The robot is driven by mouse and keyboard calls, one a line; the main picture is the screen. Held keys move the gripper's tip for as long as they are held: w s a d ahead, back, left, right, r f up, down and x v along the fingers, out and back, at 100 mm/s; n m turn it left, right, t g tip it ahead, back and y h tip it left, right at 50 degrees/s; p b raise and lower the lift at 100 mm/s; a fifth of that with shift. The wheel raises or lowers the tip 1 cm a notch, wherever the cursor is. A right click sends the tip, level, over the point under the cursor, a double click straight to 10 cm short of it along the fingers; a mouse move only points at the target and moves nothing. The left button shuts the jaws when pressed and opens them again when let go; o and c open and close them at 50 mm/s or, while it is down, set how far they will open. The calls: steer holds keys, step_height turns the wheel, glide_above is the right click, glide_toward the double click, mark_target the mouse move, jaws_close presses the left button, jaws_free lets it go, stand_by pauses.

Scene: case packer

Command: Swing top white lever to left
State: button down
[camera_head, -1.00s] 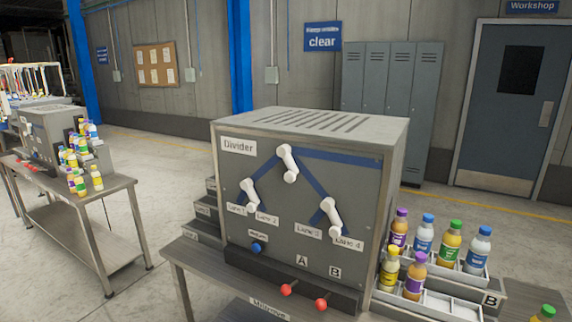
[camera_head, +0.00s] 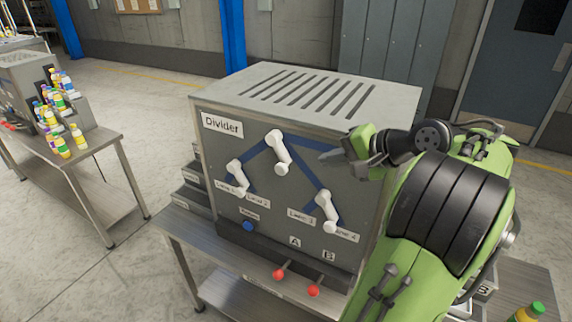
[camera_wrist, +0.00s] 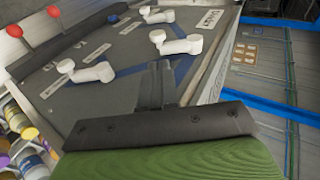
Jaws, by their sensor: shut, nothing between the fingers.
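The top white lever (camera_head: 278,152) is on the front panel of the grey Divider box (camera_head: 225,150), where the blue lines meet. Its lower end leans slightly right. It also shows in the wrist view (camera_wrist: 178,43). My gripper (camera_head: 332,156) is just right of the top lever, at about its height, with a gap between them. Its fingers (camera_wrist: 164,72) are shut and empty. The lower left white lever (camera_head: 236,177) and lower right white lever (camera_head: 327,211) are below, and both show in the wrist view.
Two red knobs (camera_head: 279,274) and a blue button (camera_head: 248,226) sit low on the box. The box stands on a metal table (camera_head: 190,235). Bottles (camera_wrist: 25,130) are beside it on the right. Another table with bottles (camera_head: 62,146) is at left.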

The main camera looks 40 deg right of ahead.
mark_target(284, 168)
steer(key=b+x, duration=0.1)
steer(key=x, duration=0.3)
steer(key=b+x, duration=0.1)
steer(key=x, duration=0.3)
steer(key=b+x, duration=0.1)
steer(key=x, duration=0.3)
steer(key=shift+w+d+f, duration=0.2)
steer(key=shift+d+f, duration=0.05)
steer(key=shift+f, duration=0.1)
steer(key=shift+s, duration=0.1)
